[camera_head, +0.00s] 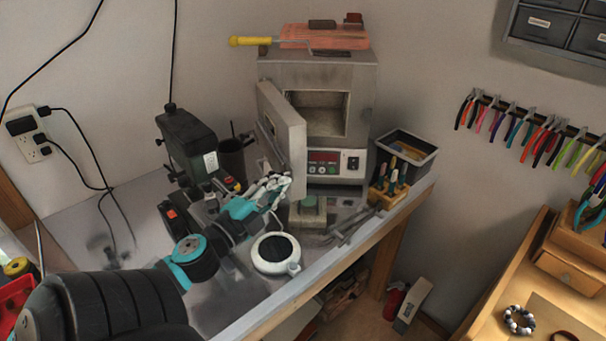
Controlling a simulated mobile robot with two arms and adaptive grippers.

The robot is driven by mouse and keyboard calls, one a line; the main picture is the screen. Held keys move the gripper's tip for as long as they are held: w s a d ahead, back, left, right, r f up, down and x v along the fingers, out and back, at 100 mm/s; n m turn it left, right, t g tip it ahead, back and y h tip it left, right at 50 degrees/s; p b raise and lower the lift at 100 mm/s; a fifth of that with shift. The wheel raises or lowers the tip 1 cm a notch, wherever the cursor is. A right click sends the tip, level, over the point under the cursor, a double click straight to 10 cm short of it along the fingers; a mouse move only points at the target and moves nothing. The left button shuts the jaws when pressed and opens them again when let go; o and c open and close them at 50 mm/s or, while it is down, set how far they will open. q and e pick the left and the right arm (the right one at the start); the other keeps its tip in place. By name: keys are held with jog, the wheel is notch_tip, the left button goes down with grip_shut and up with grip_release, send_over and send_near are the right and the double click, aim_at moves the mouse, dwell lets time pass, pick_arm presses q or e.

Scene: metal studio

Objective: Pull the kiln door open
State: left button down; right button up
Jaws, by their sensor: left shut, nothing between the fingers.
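The kiln (352,72) is a grey metal box at the back of the bench, with a control panel low on its front. Its door (286,122) is hinged at the left and stands swung out toward me, so the pale chamber (318,113) shows. My left arm comes in from the lower left. My left gripper (277,186) is shut and empty at the lower end of the door, in front of it. I cannot tell whether it touches the door. The door handle is not clearly seen. My right gripper is out of view.
A black machine (188,140) stands left of the door. A round white device (276,253) sits below my gripper. A wooden tool holder (388,192) and a dark bin (408,150) stand right of the kiln. Orange blocks and a yellow-handled tool (250,41) lie on top.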

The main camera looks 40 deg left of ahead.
pick_arm(q)
jog(key=s+a+m+h, duration=0.1)
jog(key=s+a+h, duration=0.1)
jog(key=s+a, duration=0.5)
jog(key=shift+a, duration=0.15)
dwell(0.4)
